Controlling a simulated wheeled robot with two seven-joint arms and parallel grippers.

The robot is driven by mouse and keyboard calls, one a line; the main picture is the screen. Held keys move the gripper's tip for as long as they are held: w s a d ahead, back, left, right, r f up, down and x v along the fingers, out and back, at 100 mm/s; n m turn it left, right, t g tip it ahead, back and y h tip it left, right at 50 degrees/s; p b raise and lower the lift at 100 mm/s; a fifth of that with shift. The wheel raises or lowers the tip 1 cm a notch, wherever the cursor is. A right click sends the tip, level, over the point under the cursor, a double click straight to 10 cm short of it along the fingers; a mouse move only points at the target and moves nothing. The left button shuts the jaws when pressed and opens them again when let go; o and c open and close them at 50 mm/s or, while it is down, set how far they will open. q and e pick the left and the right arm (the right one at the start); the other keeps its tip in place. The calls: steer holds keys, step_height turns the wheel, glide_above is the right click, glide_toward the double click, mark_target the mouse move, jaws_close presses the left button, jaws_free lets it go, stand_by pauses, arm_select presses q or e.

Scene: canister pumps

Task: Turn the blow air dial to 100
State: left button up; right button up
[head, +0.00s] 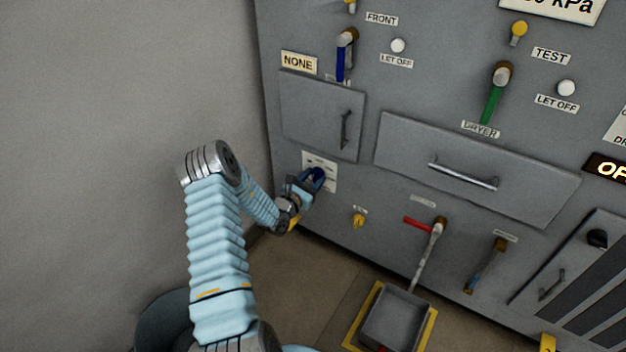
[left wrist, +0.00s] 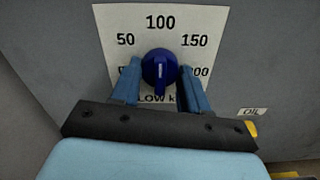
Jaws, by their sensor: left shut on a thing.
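The blow air dial is a round dark blue knob (left wrist: 159,69) on a white scale plate (left wrist: 118,22) marked 50, 100 and 150, with 100 at the top. A short pale line on the knob stands about upright, in line with the 100. The end numbers and the lower label are partly hidden by my fingers. In the head view the plate (head: 331,163) is low on the left of the grey panel. My left gripper (head: 312,180) is at the plate, its blue fingers shut on the knob, one on each side, as the left wrist view (left wrist: 159,88) shows. My right gripper is out of view.
A flap door (head: 318,112) with a handle is above the dial. A yellow knob (head: 358,220) and a red-handled lever (head: 420,223) are to its right. A drawer (head: 480,180) is further right. A grey tray (head: 394,320) stands on the floor. A bare wall is left.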

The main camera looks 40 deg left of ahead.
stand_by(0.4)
arm_select(q)
steer(key=o, duration=1.1)
steer(key=shift+c, duration=0.2)
steer(key=shift+s, duration=0.15)
steer(key=s+d, duration=0.1)
steer(key=s, duration=1.2)
steer(key=shift+s+d, duration=0.25)
